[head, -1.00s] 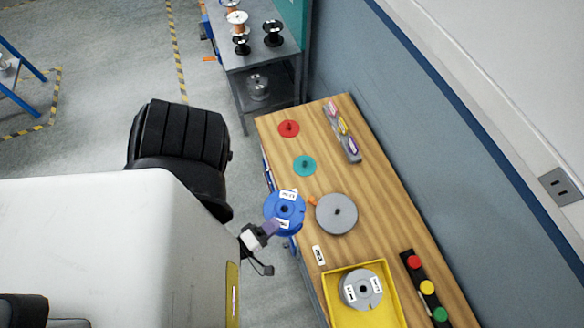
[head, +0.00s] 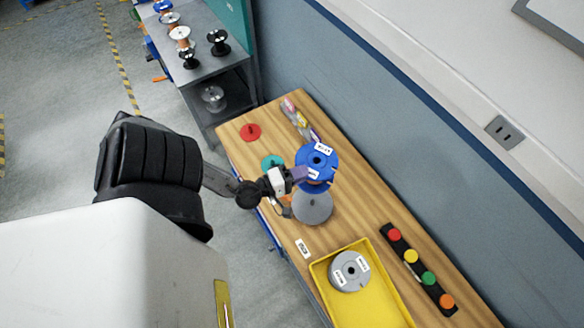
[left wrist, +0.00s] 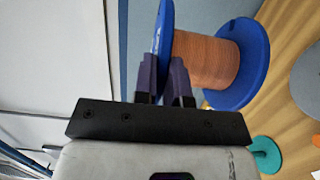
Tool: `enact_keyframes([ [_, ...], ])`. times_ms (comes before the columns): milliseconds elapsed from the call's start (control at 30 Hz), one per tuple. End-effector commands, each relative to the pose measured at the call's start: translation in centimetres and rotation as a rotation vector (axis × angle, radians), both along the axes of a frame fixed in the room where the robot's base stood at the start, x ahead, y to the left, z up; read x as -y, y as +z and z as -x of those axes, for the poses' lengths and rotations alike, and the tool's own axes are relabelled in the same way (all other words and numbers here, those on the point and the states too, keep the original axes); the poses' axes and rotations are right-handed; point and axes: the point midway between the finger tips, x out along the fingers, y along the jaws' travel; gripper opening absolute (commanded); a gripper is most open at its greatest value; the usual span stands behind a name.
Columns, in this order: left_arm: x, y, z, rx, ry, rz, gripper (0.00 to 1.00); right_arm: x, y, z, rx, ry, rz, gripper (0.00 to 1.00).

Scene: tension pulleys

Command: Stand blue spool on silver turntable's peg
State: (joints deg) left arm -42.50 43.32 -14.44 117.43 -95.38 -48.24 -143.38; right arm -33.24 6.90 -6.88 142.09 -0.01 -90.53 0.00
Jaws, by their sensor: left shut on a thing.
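The blue spool (head: 318,160) is held up over the wooden bench, its flange and centre hole facing the head camera. My left gripper (head: 300,176) is shut on the spool's edge. In the left wrist view the purple fingers (left wrist: 166,82) pinch one blue flange of the spool (left wrist: 247,62), whose copper winding shows between its flanges. The silver turntable (head: 313,209) lies on the bench just below the spool in the head view, partly covered by it. Its peg is not visible. The spool appears apart from the turntable. My right gripper is not in view.
A teal disc (head: 272,162) and a red disc (head: 251,132) with pegs are further back. A yellow tray (head: 376,300) holds a grey spool (head: 349,271). A strip of coloured buttons (head: 420,272) lies right. A wall (head: 400,150) borders the bench.

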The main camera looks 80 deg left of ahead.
Motion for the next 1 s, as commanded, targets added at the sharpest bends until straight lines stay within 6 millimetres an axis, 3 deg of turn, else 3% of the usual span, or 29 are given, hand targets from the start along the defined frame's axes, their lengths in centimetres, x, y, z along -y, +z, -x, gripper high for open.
enact_keyframes([
  [200,1.5,-0.5,-0.3,0.005,-0.094,-0.002,0.0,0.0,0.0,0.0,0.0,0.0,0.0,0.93],
  [467,1.7,-1.2,-0.3,0.005,-0.105,-0.001,0.0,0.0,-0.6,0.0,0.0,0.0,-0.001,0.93],
  [1000,1.7,-4.7,-0.3,0.006,-0.104,-0.001,0.0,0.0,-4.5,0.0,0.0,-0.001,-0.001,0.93],
])
